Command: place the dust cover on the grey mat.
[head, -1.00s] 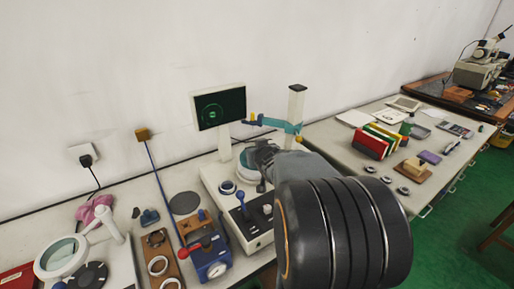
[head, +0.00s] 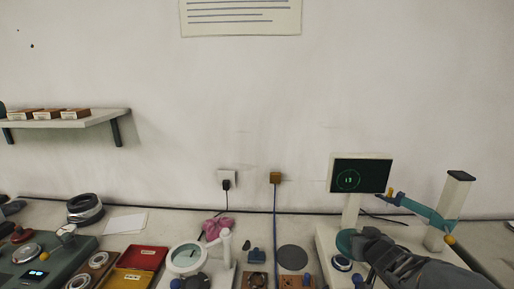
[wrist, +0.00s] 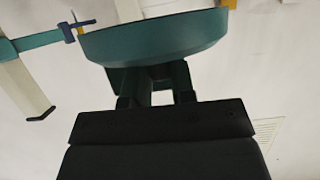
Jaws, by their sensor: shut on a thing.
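The dust cover, a teal round cap, is in my gripper's jaws; it fills the top of the wrist view (wrist: 155,38) and shows at the lower right of the head view (head: 346,241). My gripper (head: 364,242) is shut on it, and the fingers (wrist: 155,78) meet its near side in the wrist view. The cover is in front of the screen's post, over the white instrument base. I cannot tell its exact height. The grey mat (head: 292,258) is a dark round disc on the bench, left of my gripper, and looks bare.
The instrument has a screen (head: 361,175) and a column with a teal arm (head: 430,212) close to my gripper. A white ring (head: 341,263) lies on its base. A magnifier lamp (head: 187,258), pink cloth (head: 217,228) and red tray (head: 143,257) stand left of the mat.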

